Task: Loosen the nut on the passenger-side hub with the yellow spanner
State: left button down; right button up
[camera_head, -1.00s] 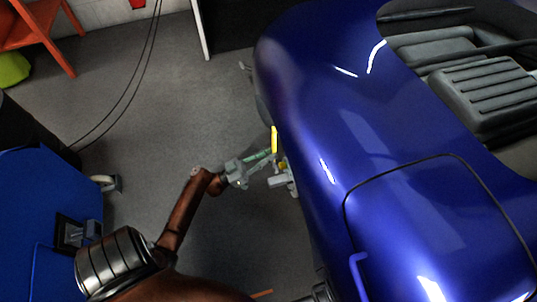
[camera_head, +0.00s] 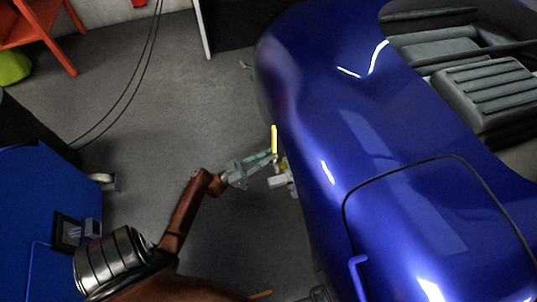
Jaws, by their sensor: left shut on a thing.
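The yellow spanner (camera_head: 274,139) stands near upright in the picture, close against the side of the blue car (camera_head: 390,180). My left gripper (camera_head: 268,157) is shut on the spanner at its lower part. Just below the spanner, a grey metal part with a bit of yellow (camera_head: 281,181) shows at the car's side, partly hidden under the bodywork. I cannot make out the nut, and the hub is mostly hidden by the body. My right gripper is not in view.
A blue cabinet (camera_head: 40,205) with a small dark screen box (camera_head: 68,231) stands at the left. An orange stool (camera_head: 40,30) is at the upper left, and dark cables hang near it. Grey floor (camera_head: 190,100) lies free between the cabinet and the car.

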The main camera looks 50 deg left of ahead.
pick_arm(q)
jog(key=shift+w+d+b, duration=0.2)
jog(key=shift+w+d, duration=0.1)
jog(key=shift+w, duration=0.35)
jog(key=shift+w+d+b, duration=0.15)
jog(key=shift+w+d, duration=0.1)
jog(key=shift+w, duration=0.4)
jog(key=n+y, duration=0.1)
jog(key=a+n, duration=0.1)
jog(key=n, duration=0.1)
jog(key=shift+w+a+t+y+p, duration=0.3)
jog(key=shift+y+p, duration=0.1)
jog(key=shift+w+a+f+n+y, duration=0.1)
jog(key=shift+a+f+n+y, duration=0.2)
jog(key=shift+n, duration=0.2)
jog(key=n, duration=0.1)
jog(key=a+n+y, duration=0.1)
jog(key=a+n+y+p, duration=0.1)
jog(key=shift+w+f+n, duration=0.4)
